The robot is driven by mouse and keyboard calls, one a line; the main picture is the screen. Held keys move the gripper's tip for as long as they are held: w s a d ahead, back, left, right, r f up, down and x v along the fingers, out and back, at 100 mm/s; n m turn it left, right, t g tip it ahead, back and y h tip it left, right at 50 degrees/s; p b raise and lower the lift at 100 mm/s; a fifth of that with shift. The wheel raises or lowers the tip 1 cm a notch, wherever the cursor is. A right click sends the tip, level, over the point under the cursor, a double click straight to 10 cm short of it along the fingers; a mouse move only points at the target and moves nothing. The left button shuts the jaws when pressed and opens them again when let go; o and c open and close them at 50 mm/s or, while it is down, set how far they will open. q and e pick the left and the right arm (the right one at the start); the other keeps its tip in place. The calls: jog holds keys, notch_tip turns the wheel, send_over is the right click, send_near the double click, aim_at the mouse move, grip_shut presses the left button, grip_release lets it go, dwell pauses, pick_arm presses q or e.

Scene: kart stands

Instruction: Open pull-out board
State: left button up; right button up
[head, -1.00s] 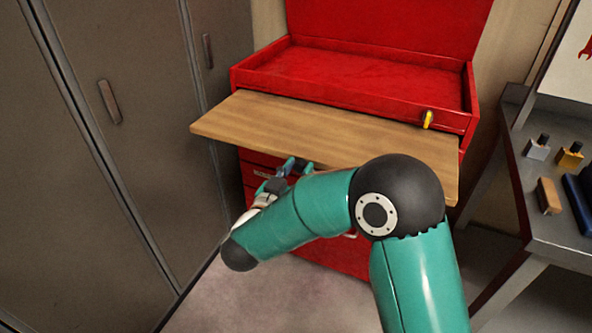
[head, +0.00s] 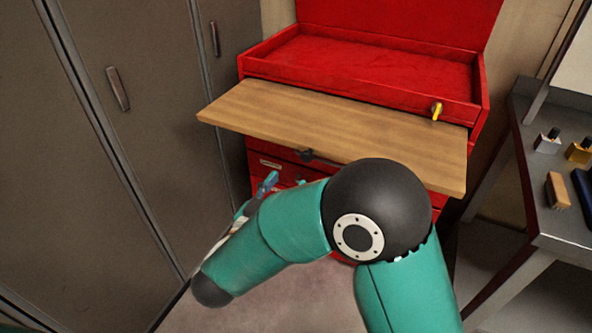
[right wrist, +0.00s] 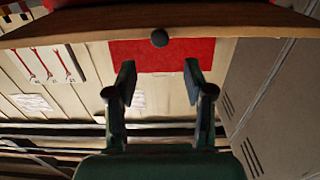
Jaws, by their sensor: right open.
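The wooden pull-out board (head: 340,125) sticks well out of the front of the red tool chest (head: 370,65). A dark round knob (head: 306,155) sits at its front edge; the knob also shows in the right wrist view (right wrist: 160,38). My right gripper (head: 284,184) is below and in front of the board edge, partly hidden by my own arm. In the right wrist view its two fingers (right wrist: 159,82) are apart, with nothing between them, and the knob lies beyond their tips. My left gripper is not in view.
Grey lockers (head: 125,150) stand close on the left. A grey bench (head: 550,220) with small bottles and a brush (head: 557,190) stands on the right. A yellow key-like piece (head: 437,110) is on the chest's front rim. Red drawers (head: 268,165) lie below the board.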

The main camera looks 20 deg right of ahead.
jog(key=v, duration=0.3)
dwell(0.5)
